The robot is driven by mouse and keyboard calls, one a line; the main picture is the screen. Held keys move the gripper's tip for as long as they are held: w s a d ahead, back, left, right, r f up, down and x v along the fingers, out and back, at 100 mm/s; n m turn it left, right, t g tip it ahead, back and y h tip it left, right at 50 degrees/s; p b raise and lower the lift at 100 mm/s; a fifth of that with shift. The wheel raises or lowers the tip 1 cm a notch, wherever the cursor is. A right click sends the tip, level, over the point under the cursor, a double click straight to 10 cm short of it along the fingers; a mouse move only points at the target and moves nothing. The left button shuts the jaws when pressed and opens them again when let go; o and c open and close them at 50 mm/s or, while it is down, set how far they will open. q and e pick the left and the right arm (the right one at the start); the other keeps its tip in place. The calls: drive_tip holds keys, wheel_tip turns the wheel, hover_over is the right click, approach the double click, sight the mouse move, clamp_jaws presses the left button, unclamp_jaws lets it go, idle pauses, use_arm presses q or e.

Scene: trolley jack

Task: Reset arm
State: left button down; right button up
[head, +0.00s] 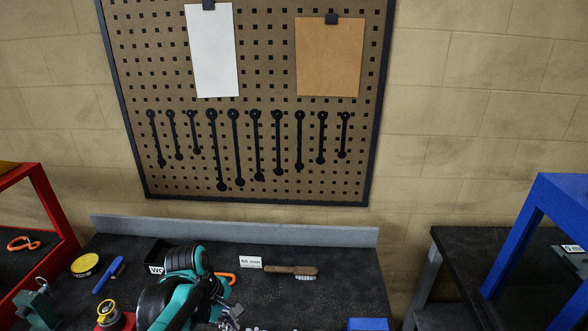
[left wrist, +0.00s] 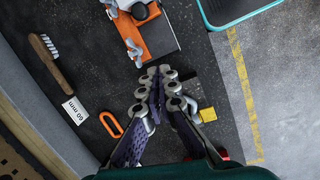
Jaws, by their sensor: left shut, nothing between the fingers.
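My left arm reaches over the dark workbench (head: 345,290) in the head view. My left gripper (head: 231,314) is partly hidden there by the arm and the lower picture edge. In the left wrist view my left gripper (left wrist: 161,73) is shut, its fingertips together with nothing between them. Just beyond the fingertips is an orange and dark grey object (left wrist: 160,36) with shiny metal parts; I cannot tell whether they touch. My right gripper is in neither view.
A pegboard with wrenches (head: 257,145) hangs behind. The bench's right-rear part is clear.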

use_arm(q)
drive_tip(key=s+a+f+m+t+y+b, duration=0.1)
drive_tip(key=s+f+m+t+b, duration=0.1)
drive_tip(key=m, duration=0.5)
drive_tip(key=s+f+m+t+y+b, duration=0.1)
drive_tip(key=s+f+m+t+b, duration=0.1)
drive_tip(key=s+m+t+b, duration=0.2)
drive_tip(key=s+m, duration=0.3)
drive_tip(key=shift+a+f+m+b, duration=0.25)
drive_tip(key=shift+a+m+b, duration=0.1)
drive_tip(key=shift+m, duration=0.05)
